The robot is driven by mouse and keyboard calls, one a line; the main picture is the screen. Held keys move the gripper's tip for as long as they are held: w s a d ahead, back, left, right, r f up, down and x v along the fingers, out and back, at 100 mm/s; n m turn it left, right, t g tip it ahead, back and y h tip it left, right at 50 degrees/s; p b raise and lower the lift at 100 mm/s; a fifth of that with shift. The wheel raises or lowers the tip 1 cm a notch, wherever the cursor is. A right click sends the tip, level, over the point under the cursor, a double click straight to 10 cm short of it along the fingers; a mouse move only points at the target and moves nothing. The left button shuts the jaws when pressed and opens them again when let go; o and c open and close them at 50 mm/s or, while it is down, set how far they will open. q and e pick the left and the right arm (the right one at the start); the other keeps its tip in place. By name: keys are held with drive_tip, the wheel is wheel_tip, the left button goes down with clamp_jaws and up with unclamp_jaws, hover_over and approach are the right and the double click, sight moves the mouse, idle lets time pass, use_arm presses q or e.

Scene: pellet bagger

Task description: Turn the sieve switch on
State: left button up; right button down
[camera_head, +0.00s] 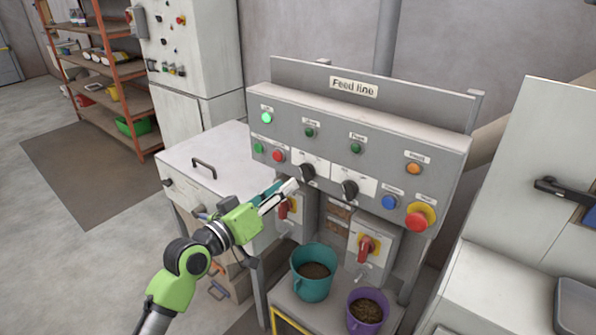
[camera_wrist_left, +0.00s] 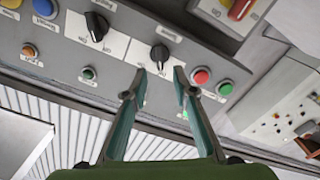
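The grey control panel (camera_head: 300,120) marked "Feed line" carries two black rotary switches. The left switch (camera_head: 307,172) sits nearest my left gripper (camera_head: 293,185); the other switch (camera_head: 349,188) is to its right. Their small labels are too blurred to read for certain, so I cannot tell which one is the sieve switch. In the left wrist view the panel is turned round. There the near switch (camera_wrist_left: 160,57) lies just beyond and between the fingertips of my left gripper (camera_wrist_left: 155,84), which is open and empty. The far switch (camera_wrist_left: 97,24) is left of it. My right gripper is out of view.
A green button (camera_head: 258,148) and a red button (camera_head: 278,155) sit left of the switches. A blue button (camera_head: 389,202) and red emergency stop (camera_head: 419,217) sit right. Below are red-handled switches (camera_head: 367,246), a teal bucket (camera_head: 313,281) and a purple bucket (camera_head: 367,314).

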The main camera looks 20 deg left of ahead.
sight(302, 173)
use_arm(q)
drive_tip(key=p+x, duration=0.1)
drive_tip(key=x, duration=0.5)
drive_tip(key=shift+w+d, duration=0.1)
drive_tip(key=shift+w, duration=0.1)
clamp_jaws()
